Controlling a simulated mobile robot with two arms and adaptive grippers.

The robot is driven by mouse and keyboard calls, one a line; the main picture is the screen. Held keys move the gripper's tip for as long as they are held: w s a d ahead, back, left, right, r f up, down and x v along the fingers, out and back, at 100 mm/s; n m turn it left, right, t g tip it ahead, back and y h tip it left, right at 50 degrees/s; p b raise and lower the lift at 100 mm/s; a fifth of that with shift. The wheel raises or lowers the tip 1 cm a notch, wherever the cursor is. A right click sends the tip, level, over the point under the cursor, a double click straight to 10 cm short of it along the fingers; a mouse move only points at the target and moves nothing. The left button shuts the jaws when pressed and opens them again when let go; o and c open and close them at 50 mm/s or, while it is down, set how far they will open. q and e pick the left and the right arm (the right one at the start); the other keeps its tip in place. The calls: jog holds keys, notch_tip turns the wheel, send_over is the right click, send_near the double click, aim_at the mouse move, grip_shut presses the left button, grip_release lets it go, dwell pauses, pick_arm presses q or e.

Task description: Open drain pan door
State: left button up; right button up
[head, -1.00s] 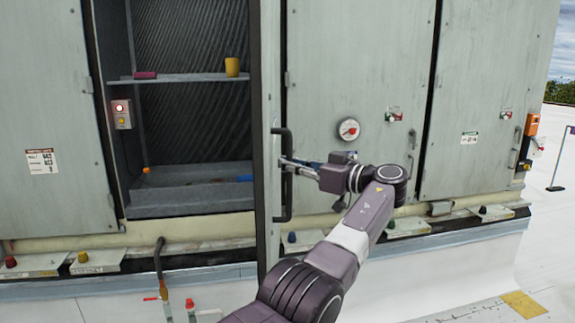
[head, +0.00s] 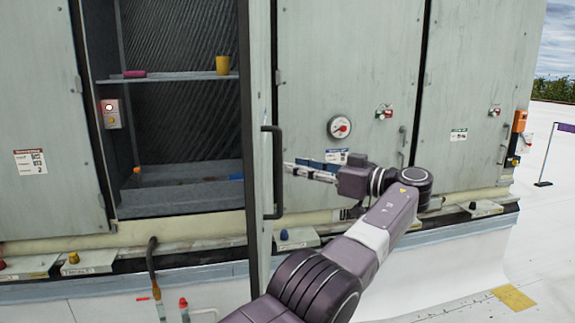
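The drain pan door (head: 259,110) stands swung open and shows nearly edge-on, with a black bar handle (head: 279,172) on its right face. Left of it, the open bay shows the grey drain pan (head: 180,200) at the bottom. My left gripper (head: 288,168) is just right of the handle, pointing left at it, with a small gap seeming to lie between. Its fingers show side-on, so I cannot tell whether they are open or shut. My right gripper is not in view.
A shelf (head: 165,78) in the bay holds a yellow cup (head: 222,65) and a magenta item (head: 134,74). A switch box with a lit lamp (head: 110,113) is on the bay's left wall. A gauge (head: 339,127) is on the panel behind my arm. Open roof lies at right.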

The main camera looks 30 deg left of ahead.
pick_arm(q)
jog(key=shift+s+d+f, duration=0.1)
jog(key=shift+d, duration=0.35)
